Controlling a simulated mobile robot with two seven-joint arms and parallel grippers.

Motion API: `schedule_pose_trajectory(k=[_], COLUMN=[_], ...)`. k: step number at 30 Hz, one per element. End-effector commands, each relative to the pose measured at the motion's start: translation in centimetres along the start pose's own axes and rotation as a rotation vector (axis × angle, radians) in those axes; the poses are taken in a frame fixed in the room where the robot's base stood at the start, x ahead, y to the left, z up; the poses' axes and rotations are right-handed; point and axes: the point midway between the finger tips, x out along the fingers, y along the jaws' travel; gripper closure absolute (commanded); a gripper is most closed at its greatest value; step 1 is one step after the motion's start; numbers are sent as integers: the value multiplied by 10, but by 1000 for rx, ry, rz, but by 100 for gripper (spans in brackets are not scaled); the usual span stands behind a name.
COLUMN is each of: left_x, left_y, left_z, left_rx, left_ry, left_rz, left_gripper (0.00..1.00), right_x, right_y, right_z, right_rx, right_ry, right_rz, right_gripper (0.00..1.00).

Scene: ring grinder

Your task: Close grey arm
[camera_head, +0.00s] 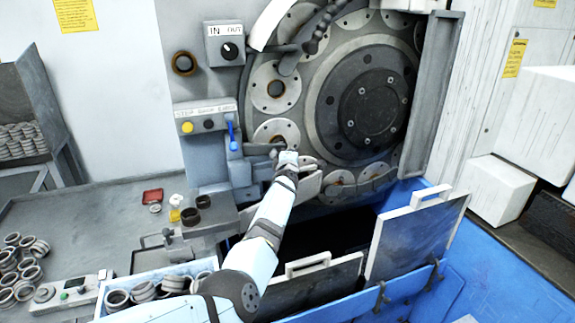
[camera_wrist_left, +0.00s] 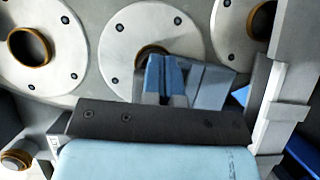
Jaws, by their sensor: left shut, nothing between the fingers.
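The grinder's grey arm (camera_head: 262,148) sticks out to the right from a grey block beside the blue lever, in front of the lower left discs. A grey-blue piece, apparently this arm, shows in the wrist view (camera_wrist_left: 212,88), just behind and to the right of my fingers. My left gripper (camera_head: 286,157) is at the arm's right end in the head view. Its fingers (camera_wrist_left: 165,78) are together and empty, in front of a pale disc with a brown ring. I cannot tell whether they touch the arm. My right gripper is in neither view.
Two raised grey panels (camera_head: 418,235) stand in front. Loose rings (camera_head: 20,265) lie on the table at left.

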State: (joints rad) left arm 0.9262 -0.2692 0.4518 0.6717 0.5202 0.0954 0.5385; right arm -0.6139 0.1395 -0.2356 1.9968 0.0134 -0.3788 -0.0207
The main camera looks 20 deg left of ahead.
Motion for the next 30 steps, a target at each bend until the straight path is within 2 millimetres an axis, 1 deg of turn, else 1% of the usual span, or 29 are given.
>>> schedule_pose_trajectory(k=[1,3,9,15,30], left_x=[5,10,22,29,32], left_y=[-3,-3,-2,-1,0], left_z=[1,2,2,0,-1], left_rx=[-3,-1,0,2,2], left_ry=[20,46,109,151,175], left_rz=[0,0,1,1,2], left_gripper=[100,100,100,100,100], right_x=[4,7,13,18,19], right_y=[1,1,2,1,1], right_z=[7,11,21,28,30], right_rx=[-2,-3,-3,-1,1], right_ry=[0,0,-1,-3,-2], right_rz=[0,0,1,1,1], right_gripper=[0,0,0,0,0])
